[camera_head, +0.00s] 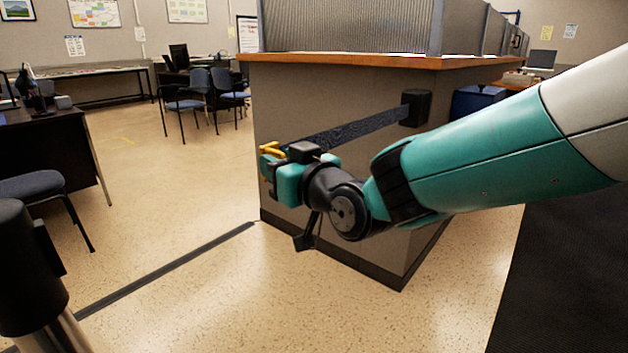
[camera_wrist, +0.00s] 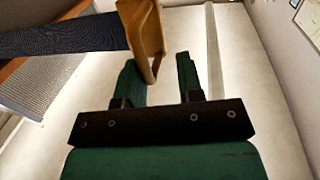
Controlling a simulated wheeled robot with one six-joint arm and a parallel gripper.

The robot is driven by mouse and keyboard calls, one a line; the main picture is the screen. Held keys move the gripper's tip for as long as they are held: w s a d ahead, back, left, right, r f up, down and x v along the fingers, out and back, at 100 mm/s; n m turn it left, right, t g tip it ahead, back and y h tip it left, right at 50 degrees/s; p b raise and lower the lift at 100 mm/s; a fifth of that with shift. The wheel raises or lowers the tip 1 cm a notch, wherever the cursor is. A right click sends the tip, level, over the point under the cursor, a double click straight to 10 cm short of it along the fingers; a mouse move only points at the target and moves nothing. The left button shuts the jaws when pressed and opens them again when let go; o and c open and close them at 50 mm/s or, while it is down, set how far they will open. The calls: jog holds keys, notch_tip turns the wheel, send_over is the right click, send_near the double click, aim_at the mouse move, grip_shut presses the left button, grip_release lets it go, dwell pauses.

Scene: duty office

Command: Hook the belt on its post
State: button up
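The dark blue belt (camera_head: 350,128) runs taut from a black wall cassette (camera_head: 416,107) on the counter's side to my gripper (camera_head: 268,160). It also crosses the upper left of the wrist view (camera_wrist: 60,42). Its yellow end clip (camera_wrist: 145,38) is a loop at my fingertips. In the wrist view my gripper (camera_wrist: 162,72) has its two green fingers apart, with the clip's lower tip between them, close to the left finger. A gap shows towards the right finger. The post (camera_head: 28,262), black-topped with a silver pole, stands at the near left, apart from the clip.
The grey counter with a wooden top (camera_head: 350,62) stands behind my arm. A dark floor strip (camera_head: 165,270) runs from its corner towards the post. A desk (camera_head: 50,140) and chair (camera_head: 45,188) are at the left. The floor between post and counter is clear.

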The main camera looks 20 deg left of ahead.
jog(key=b+v, duration=0.9)
jog(key=v, duration=1)
jog(key=shift+s, duration=0.3)
dwell(0.6)
jog(key=shift+d+f, duration=0.1)
jog(key=shift+d, duration=0.1)
dwell(0.3)
